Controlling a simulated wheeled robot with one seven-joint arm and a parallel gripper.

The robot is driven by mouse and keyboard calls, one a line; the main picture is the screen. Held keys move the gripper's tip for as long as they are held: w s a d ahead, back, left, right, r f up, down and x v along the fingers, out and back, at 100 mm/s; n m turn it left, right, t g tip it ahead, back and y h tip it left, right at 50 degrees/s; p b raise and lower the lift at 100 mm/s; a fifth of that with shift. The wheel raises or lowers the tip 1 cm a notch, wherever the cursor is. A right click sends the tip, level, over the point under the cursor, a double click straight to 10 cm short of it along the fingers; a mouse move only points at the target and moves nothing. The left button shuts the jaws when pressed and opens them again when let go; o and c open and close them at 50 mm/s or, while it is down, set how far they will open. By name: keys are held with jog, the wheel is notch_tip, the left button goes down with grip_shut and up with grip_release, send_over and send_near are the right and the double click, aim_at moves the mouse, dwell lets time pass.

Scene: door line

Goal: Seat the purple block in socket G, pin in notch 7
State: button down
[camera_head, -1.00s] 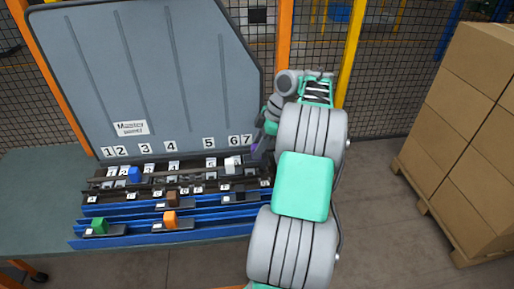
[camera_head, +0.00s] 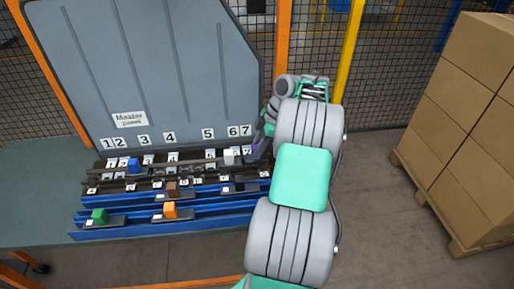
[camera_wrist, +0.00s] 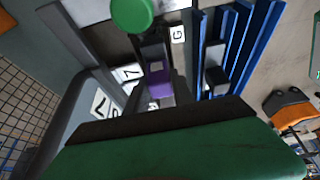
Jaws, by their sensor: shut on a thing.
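The purple block (camera_head: 254,148) shows as a small patch at the right end of the rack, below the number 7 label on the panel. My gripper (camera_head: 262,139) is shut on it and mostly hides it. In the wrist view the purple block (camera_wrist: 159,88) appears beyond the large green and black part of my gripper. A 7 label (camera_wrist: 130,73) lies left of it and a G label (camera_wrist: 178,34) above right. The notch and socket openings are mostly hidden, and I cannot tell whether the pin is in the notch.
Green (camera_head: 99,216) and orange (camera_head: 170,210) blocks stand on the blue front rail. A grey panel (camera_head: 150,70) rises behind. Stacked cartons (camera_head: 470,120) stand right.

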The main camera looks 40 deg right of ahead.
jog(key=shift+f, duration=0.4)
jog(key=c, duration=1)
grip_release()
jog(key=p+v, duration=0.2)
jog(key=v, duration=0.5)
jog(key=shift+d+r, duration=0.1)
jog(key=shift+r, duration=0.3)
